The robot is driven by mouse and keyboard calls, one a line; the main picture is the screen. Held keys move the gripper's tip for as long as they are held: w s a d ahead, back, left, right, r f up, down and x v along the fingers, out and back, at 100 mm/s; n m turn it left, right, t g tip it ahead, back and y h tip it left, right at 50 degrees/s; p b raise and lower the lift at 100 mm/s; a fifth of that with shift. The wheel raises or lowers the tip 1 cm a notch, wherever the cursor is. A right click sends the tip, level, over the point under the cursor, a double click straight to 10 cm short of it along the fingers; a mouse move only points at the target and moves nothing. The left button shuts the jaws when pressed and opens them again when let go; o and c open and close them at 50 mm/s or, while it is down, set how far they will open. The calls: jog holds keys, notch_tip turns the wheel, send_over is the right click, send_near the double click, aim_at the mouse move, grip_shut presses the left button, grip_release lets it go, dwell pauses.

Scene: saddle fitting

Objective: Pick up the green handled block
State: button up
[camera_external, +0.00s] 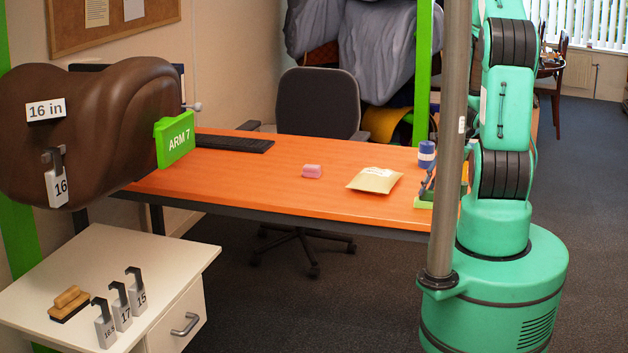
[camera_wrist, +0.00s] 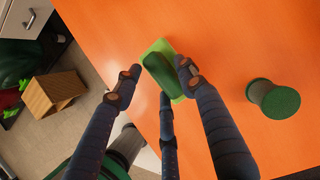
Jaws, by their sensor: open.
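The green handled block shows in the wrist view as a light green base (camera_wrist: 172,53) with a dark green rounded handle (camera_wrist: 157,70) on top, lying on the orange table. In the external view only a small light green part of it (camera_external: 423,203) shows at the table's right front edge, left of the grey post. My gripper (camera_wrist: 158,67) is open, with fingertips on both sides of the handle and a third finger below it in the picture. I cannot tell whether any finger touches the block. In the external view the dark fingers (camera_external: 430,184) are partly hidden by the post.
A capped cylinder (camera_external: 426,153) stands behind the block; a cylinder (camera_wrist: 273,99) also shows right of my fingers. A padded envelope (camera_external: 375,180) and a pink block (camera_external: 312,171) lie farther left. A grey post (camera_external: 452,130) rises in front of my arm. The table's middle is mostly clear.

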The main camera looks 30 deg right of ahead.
aim_at(432, 203)
jog(key=c, duration=1)
jog(key=shift+o, duration=0.2)
jog(key=shift+r, duration=0.1)
jog(key=shift+r+p, duration=0.35)
jog(key=shift+r, duration=0.2)
jog(key=shift+s+a+r+p, duration=0.1)
jog(key=shift+s+r+p, duration=0.2)
jog(key=shift+r, duration=0.35)
jog(key=shift+s+a+r+p, duration=0.15)
jog(key=shift+r+p, duration=0.15)
jog(key=shift+r, duration=0.3)
jog(key=s+a+p, duration=0.1)
jog(key=s+a, duration=0.1)
jog(key=s, duration=0.5)
jog(key=s+a+r, duration=0.1)
jog(key=s+a, duration=0.2)
jog(key=s, duration=0.4)
jog(key=shift+a+p, duration=0.3)
jog(key=shift+p, duration=0.05)
jog(key=shift+r, duration=0.1)
